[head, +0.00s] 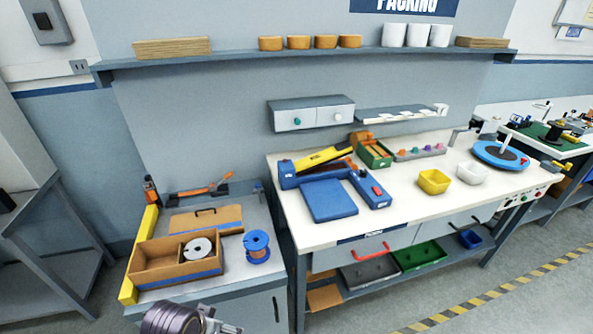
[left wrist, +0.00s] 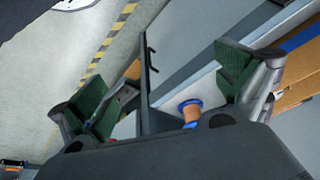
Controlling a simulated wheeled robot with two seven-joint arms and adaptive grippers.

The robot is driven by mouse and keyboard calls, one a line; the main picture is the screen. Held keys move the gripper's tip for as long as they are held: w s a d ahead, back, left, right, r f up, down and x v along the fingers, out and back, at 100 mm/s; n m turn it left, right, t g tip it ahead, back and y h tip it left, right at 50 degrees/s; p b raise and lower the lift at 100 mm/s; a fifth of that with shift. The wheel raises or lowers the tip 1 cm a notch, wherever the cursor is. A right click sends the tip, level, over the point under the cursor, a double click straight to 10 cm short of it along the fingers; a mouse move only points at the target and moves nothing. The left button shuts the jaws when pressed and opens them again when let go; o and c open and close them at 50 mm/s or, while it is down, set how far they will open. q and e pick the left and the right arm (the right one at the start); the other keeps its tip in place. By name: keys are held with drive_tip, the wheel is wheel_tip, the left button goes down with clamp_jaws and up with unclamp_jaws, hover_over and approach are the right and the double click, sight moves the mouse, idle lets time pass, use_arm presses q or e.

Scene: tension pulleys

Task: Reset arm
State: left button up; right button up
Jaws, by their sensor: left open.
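My left gripper (left wrist: 168,95) is open in the left wrist view, with its two green-padded fingers wide apart and nothing held between them. Part of my left arm shows at the bottom edge of the head view, in front of the low cabinet. A blue-and-copper piece that looks like this spool (left wrist: 190,110) shows beyond the gripper in the left wrist view. A grey-white reel (head: 197,248) lies in the open cardboard box (head: 160,272). My right gripper is in neither view.
The packing bench (head: 400,225) stands right of the cabinet and holds a blue fixture (head: 328,200), a yellow bin (head: 433,182), a white bin (head: 472,173) and a blue round turntable (head: 500,154). A shelf (head: 230,54) runs above. Floor is clear in front of the bench.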

use_arm(q)
drive_tip(key=s+a+f+g, duration=0.1)
drive_tip(key=s+f, duration=0.1)
drive_tip(key=f, duration=1.5)
drive_tip(key=s+a+f, duration=0.1)
drive_tip(key=s+f, duration=0.2)
drive_tip(key=f, duration=1.4)
drive_tip(key=s+a+f, duration=0.2)
drive_tip(key=s+f, duration=0.7)
drive_tip(key=s, duration=0.1)
drive_tip(key=s+a+f+g, duration=0.1)
drive_tip(key=s+a+f, duration=0.1)
drive_tip(key=s+f, duration=0.8)
drive_tip(key=shift+s+a+n+y, duration=0.3)
drive_tip(key=shift+s+a, duration=0.05)
drive_tip(key=shift+s, duration=0.2)
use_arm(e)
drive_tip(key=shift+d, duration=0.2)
